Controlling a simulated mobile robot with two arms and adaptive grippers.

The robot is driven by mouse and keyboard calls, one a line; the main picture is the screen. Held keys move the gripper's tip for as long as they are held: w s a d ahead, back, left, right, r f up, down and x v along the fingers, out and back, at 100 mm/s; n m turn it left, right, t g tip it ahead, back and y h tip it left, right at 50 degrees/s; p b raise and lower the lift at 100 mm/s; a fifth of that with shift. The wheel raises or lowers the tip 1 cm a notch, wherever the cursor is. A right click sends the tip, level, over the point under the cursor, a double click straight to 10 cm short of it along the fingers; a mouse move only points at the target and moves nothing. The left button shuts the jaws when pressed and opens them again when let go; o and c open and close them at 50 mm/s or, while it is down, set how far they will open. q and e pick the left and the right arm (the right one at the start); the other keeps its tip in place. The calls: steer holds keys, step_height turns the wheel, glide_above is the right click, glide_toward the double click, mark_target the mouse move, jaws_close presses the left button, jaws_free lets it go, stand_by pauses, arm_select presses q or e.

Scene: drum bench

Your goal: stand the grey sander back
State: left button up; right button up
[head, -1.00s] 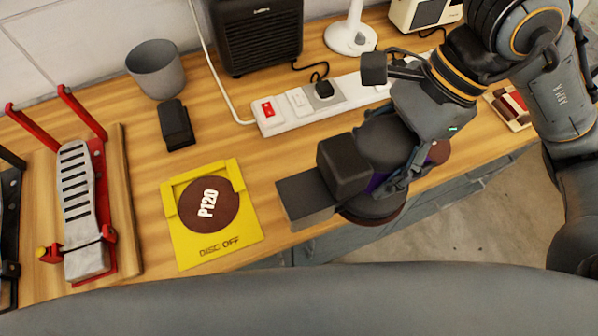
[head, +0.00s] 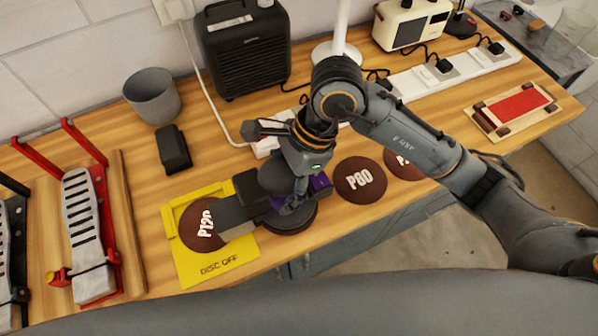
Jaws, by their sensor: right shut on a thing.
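The grey sander (head: 275,178) is in the head view, at the right edge of the yellow DISC OFF plate (head: 214,262). Its dark round pad faces down, and its grey box-shaped end points left over the plate, covering part of the P120 disc (head: 190,222). My right gripper (head: 296,197) is shut on the sander from above, with a purple patch showing beside the fingers. I cannot tell whether the pad touches the bench. My left gripper is not in view.
Loose discs, one marked P80 (head: 360,181), lie right of the sander. A white power strip (head: 412,84) and black heater (head: 247,50) stand behind. A grey cup (head: 153,95), black block (head: 173,149) and red-framed rack (head: 88,235) are left. The bench's front edge is close.

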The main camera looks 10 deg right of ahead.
mark_target(276, 198)
steer(key=shift+w+a+f, duration=0.2)
steer(key=shift+a+f, duration=0.25)
steer(key=shift+a, duration=0.15)
steer(key=shift+a+f+p, duration=0.1)
steer(key=shift+f+p, duration=0.3)
steer(key=shift+p, duration=0.15)
step_height(276, 198, down, 2)
steer(key=shift+f+p, duration=0.15)
steer(key=shift+p, duration=0.4)
steer(key=shift+f, duration=0.15)
steer(key=shift+w, duration=0.1)
steer(key=shift+f+b, duration=0.2)
steer(key=shift+b, duration=0.15)
steer(key=shift+f, duration=0.1)
steer(key=shift+f+b, duration=0.25)
steer(key=shift+b, duration=0.2)
